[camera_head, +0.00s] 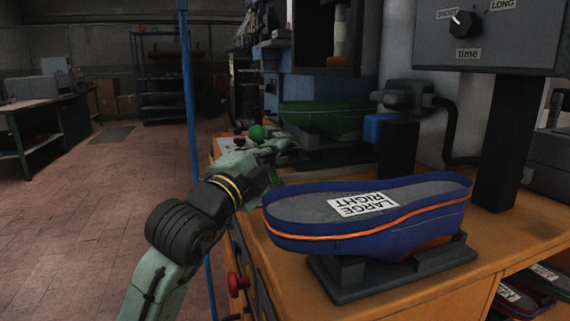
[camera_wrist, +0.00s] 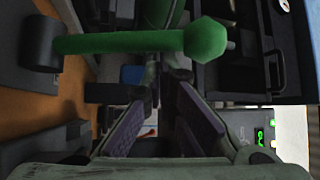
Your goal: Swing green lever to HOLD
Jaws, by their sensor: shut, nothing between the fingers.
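The green lever (camera_wrist: 120,42) lies across the upper part of the wrist view, with its dark pivot hub (camera_wrist: 40,44) at the left and its faceted knob (camera_wrist: 205,40) at the right. In the head view a round green knob (camera_head: 257,132) shows beside my gripper (camera_head: 277,149); most of the lever is hidden by my arm there. My gripper (camera_wrist: 163,76) is shut and empty, its fingertips just below the lever in the wrist picture, with no clear contact. I cannot read any HOLD mark in either view.
A blue shoe labelled LARGE RIGHT (camera_head: 365,228) rests on a dark stand (camera_head: 390,272) on the orange bench, close right of my arm. A green shoe piece (camera_head: 322,118) sits further back. A time dial box (camera_head: 490,35) hangs at upper right. A blue pole (camera_head: 190,100) stands left.

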